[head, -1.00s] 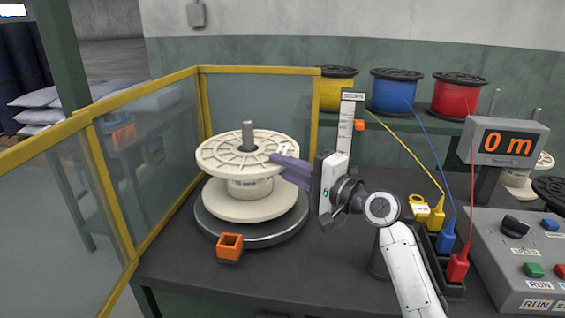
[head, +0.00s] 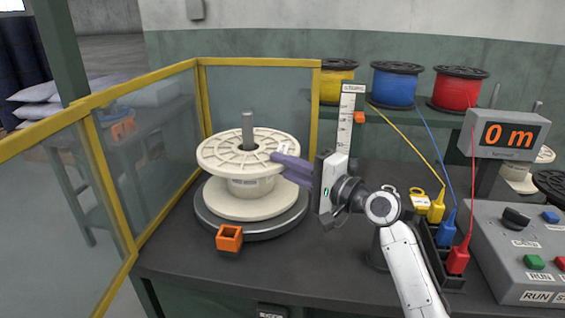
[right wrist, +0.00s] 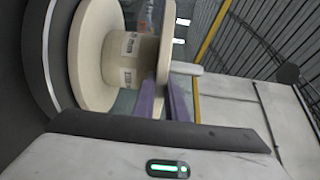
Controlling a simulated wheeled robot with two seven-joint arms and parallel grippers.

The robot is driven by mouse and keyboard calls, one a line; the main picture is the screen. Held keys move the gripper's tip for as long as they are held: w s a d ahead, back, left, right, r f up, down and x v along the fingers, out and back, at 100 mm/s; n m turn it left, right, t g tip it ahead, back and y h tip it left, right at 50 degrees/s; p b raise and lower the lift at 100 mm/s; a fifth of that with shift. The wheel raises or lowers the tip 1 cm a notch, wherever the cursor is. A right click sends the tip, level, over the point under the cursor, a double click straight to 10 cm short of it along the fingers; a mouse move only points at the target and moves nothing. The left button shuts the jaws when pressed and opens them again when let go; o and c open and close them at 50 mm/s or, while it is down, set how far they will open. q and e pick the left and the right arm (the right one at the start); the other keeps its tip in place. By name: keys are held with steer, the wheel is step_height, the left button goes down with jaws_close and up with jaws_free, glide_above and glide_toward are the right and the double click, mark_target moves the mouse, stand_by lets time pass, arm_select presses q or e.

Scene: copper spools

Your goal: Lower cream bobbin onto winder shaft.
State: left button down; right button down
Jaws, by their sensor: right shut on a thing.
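The cream bobbin (head: 232,152) is upright around the grey winder shaft (head: 248,128), whose top sticks up through the upper flange. Its lower flange appears to rest on or just above the dark round turntable (head: 270,232); I cannot tell if they touch. My right gripper (head: 282,162) reaches in from the right with its purple fingers shut on the rim of the upper flange. In the right wrist view the bobbin (right wrist: 95,62) shows sideways, with the purple fingers (right wrist: 163,98) at its upper flange. My left gripper is not in view.
A yellow-framed clear guard (head: 150,140) stands left and behind. An orange square block (head: 229,237) is at the turntable's front edge. A stop scale (head: 346,125) stands close behind my right gripper. Yellow, blue and red spools (head: 460,90), a meter (head: 507,137) and control box (head: 525,240) are right.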

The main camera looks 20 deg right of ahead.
steer(key=shift+r, duration=0.15)
steer(key=c, duration=1.7)
jaws_free()
steer(key=shift+c, duration=0.2)
steer(key=shift+f, duration=0.3)
steer(key=v, duration=1)
steer(key=shift+s+r, duration=0.2)
steer(key=shift+s, duration=0.1)
